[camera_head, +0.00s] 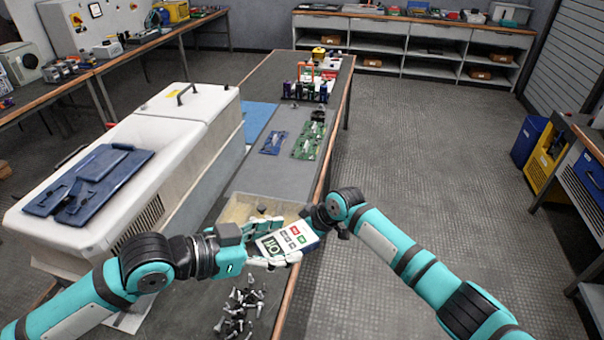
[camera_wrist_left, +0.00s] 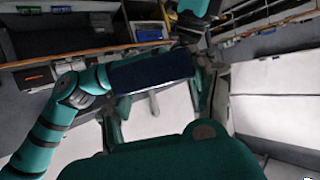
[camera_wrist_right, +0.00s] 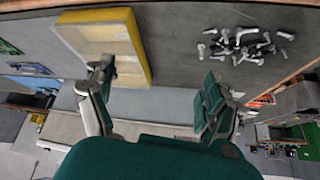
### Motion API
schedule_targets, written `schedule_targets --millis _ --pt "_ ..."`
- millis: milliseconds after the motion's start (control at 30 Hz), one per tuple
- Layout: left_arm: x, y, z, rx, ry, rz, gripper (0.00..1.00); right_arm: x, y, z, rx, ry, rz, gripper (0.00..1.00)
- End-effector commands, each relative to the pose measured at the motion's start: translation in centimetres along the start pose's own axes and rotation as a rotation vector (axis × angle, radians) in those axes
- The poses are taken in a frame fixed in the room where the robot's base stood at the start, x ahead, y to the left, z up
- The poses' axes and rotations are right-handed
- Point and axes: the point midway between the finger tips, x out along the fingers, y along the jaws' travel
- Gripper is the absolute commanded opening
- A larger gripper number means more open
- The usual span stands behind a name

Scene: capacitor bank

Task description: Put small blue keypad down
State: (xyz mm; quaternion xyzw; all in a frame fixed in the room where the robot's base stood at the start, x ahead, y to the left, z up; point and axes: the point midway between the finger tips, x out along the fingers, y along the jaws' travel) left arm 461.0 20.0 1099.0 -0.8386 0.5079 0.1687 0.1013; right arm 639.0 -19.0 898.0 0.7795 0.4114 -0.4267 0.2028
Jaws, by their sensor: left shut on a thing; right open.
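The small keypad (camera_head: 287,238) has a white face, red, green and grey buttons and a blue edge. It is tilted above the near part of the long bench. My left gripper (camera_head: 272,258) is shut on it. In the left wrist view the keypad shows as a dark blue block (camera_wrist_left: 152,71) between the fingers. My right gripper is close behind the keypad in the head view, its fingers mostly hidden there. In the right wrist view the right gripper (camera_wrist_right: 158,100) is open and empty.
A yellowish open tray (camera_head: 236,208) sits on the bench (camera_head: 284,190), beside and behind the keypad. Several loose bolts (camera_head: 238,308) lie nearer. Green circuit boards (camera_head: 308,141) and a blue board (camera_head: 273,143) lie farther along. A white cabinet (camera_head: 190,130) stands left; the bench middle is bare.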

Motion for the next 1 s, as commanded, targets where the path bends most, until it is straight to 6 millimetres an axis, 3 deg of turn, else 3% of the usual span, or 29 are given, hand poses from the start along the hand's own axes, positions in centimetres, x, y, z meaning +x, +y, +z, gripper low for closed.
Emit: schedule_targets --millis 33,200,367,500,700,833,1000 --pt "0.0 0.0 -0.1 0.0 0.001 0.0 0.24 -2.3 -0.2 -2.8 -0.071 0.005 -0.013 0.87" --pt "0.0 0.0 -0.1 0.0 0.001 0.0 0.24 -9.5 -3.1 -9.3 -0.325 -0.031 -0.087 0.87" --pt "0.0 0.0 0.0 0.0 0.001 0.0 0.24 -16.8 -6.6 -12.5 -0.586 -0.124 -0.152 0.87" --pt "0.0 0.0 0.0 0.0 0.001 0.0 0.24 -22.7 -9.4 -12.9 -0.8 -0.249 -0.203 0.87" --pt "0.0 0.0 0.0 0.0 0.001 0.0 0.24 -29.0 -12.1 -11.6 -1.016 -0.434 -0.266 0.87" --pt "0.0 0.0 0.0 0.0 0.001 0.0 0.24 -31.2 -12.9 -10.8 -1.085 -0.512 -0.292 0.87" --pt "0.0 0.0 0.0 0.0 0.001 0.0 0.24 -31.7 -13.2 -10.0 -1.113 -0.547 -0.307 0.87"
